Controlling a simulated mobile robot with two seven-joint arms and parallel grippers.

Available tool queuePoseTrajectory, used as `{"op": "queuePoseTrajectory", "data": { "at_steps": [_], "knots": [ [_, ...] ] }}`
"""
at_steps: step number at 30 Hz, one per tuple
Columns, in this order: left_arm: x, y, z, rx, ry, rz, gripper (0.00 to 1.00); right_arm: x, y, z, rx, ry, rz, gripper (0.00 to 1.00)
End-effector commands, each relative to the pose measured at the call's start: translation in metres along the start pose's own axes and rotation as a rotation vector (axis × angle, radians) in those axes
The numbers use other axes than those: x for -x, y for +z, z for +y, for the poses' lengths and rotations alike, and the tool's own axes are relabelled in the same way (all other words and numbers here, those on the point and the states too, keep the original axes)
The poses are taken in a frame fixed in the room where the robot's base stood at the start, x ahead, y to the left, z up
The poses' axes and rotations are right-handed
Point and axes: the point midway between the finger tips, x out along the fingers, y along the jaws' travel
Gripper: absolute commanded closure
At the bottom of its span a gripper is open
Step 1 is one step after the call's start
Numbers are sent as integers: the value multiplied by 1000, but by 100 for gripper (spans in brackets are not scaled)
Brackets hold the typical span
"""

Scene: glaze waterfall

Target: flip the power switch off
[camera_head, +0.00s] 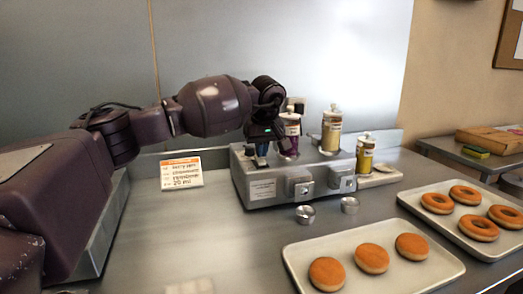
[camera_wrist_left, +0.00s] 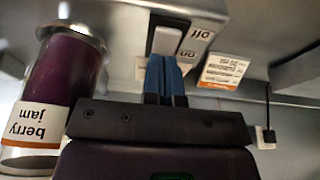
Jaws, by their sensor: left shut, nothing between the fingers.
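The power switch (camera_wrist_left: 166,40) is a pale rocker on the metal housing in the left wrist view. Labels reading off and on sit beside it. My left gripper (camera_wrist_left: 165,60) is shut and empty, its two blue fingertips together right at the "on" end of the switch. I cannot tell whether they touch it. In the head view my left gripper (camera_head: 261,160) reaches down to the left end of the metal machine (camera_head: 270,186), and the switch cannot be made out there. My right gripper is not in view.
A berry jam jar (camera_wrist_left: 55,85) stands close beside the gripper. Bottles (camera_head: 331,130) stand on the machine. A label card (camera_head: 182,173) is to its left. Small metal cups (camera_head: 305,214) and a tray (camera_head: 300,262) of doughnuts are in front.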

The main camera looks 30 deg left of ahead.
Motion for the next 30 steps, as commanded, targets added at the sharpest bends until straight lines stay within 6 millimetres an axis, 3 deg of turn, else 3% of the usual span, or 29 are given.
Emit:
{"op": "queuePoseTrajectory", "data": {
  "at_steps": [5,21,30],
  "knots": [
    [7,0,0,1,2,2,100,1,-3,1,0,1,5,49],
    [96,0,0,1,4,3,100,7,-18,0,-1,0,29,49],
    [108,0,0,0,0,0,100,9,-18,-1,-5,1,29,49]
  ]
}}
